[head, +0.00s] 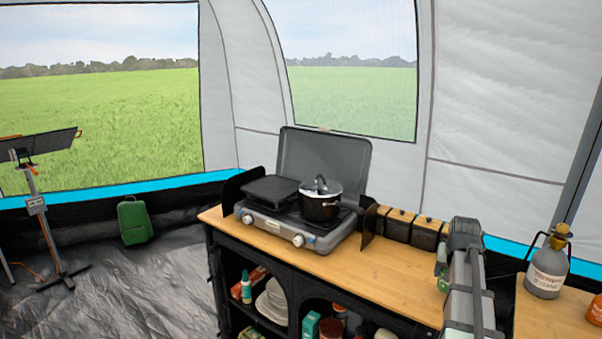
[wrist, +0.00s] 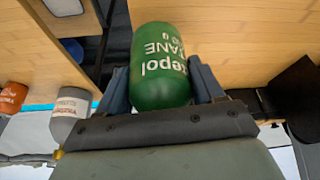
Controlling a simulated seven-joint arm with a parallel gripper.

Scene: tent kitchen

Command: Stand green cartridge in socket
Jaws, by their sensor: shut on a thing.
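The green cartridge (wrist: 160,60), with white lettering, is between the two fingers of my gripper (wrist: 159,72) in the wrist view. The gripper is shut on it. In the head view a small green part of the cartridge (head: 443,281) shows beside my gripper (head: 446,268), over the right part of the wooden counter. My arm hides most of the cartridge there. I cannot tell whether it touches the counter. I cannot make out the socket in either view.
A two-burner stove (head: 285,226) with raised lid carries a dark pot (head: 320,207). Several dark canisters (head: 398,225) stand at the counter's back edge. A labelled grey bottle (head: 546,270) stands at right. The wooden counter (head: 390,280) is clear in front of the canisters.

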